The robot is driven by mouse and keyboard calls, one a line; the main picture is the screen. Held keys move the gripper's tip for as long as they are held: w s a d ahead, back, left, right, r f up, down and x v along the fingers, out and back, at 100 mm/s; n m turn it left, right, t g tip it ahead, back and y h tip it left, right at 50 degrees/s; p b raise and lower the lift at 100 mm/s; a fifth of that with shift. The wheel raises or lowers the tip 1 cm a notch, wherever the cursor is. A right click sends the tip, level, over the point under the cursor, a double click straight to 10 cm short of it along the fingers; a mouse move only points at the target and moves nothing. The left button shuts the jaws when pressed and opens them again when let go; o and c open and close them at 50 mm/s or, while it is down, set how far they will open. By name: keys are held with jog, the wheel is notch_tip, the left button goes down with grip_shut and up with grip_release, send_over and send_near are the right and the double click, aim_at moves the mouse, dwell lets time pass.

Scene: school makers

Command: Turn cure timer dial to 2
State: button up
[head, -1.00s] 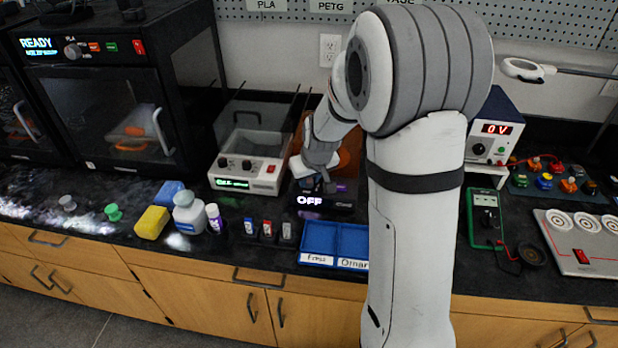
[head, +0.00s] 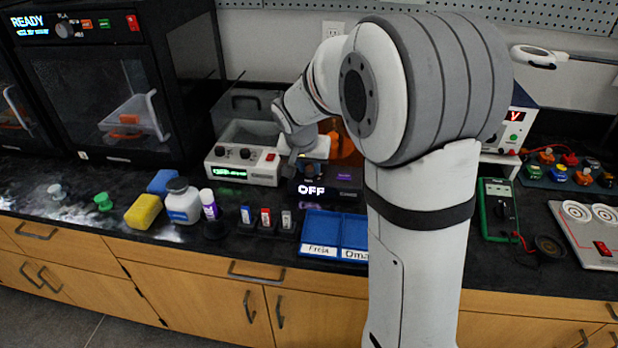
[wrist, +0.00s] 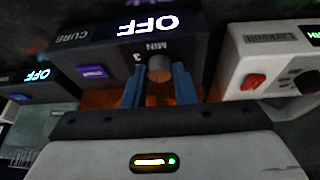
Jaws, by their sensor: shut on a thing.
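The cure timer is a dark box (head: 335,189) with a lit display (head: 312,190) reading OFF; the same display (wrist: 150,25) is upside down in the wrist view, beside the word CURE. Its round grey dial (wrist: 159,69) sits below the MIN label (wrist: 157,48), with a 3 beside it. My gripper (wrist: 160,88) has its two blue fingers on either side of the dial and is shut on it. The dial's pointer and the 2 mark cannot be made out. In the head view my gripper (head: 293,158) is at the box and partly covers its front.
A white unit (head: 243,166) with knobs and a red switch stands close left of the cure box. Blue trays (head: 335,256) and small coloured cartridges (head: 265,217) lie in front. A purple button (wrist: 91,71) is beside the dial. Bottles and sponges are further left.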

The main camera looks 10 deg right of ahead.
jog(key=m+b, duration=0.1)
jog(key=m, duration=0.1)
jog(key=m+g+h+b, duration=0.1)
jog(key=shift+w+a+f+m+b, duration=0.15)
jog(key=shift+a+f+m+b, duration=0.05)
jog(key=shift+m+b, duration=0.2)
jog(key=shift+w+a+r+m+g+h+b, duration=0.1)
jog(key=shift+m+g+h+b, duration=0.25)
jog(key=shift+m, duration=0.8)
jog(key=shift+w+r+m+g+h+b, duration=0.15)
jog(key=shift+m+g, duration=0.4)
jog(key=shift+m, duration=0.6)
jog(key=shift+s, duration=0.1)
jog(key=o, duration=1)
jog(key=p+v, duration=0.1)
jog(key=v, duration=0.6)
jog(key=shift+a+r, duration=0.2)
jog(key=shift+r, duration=0.1)
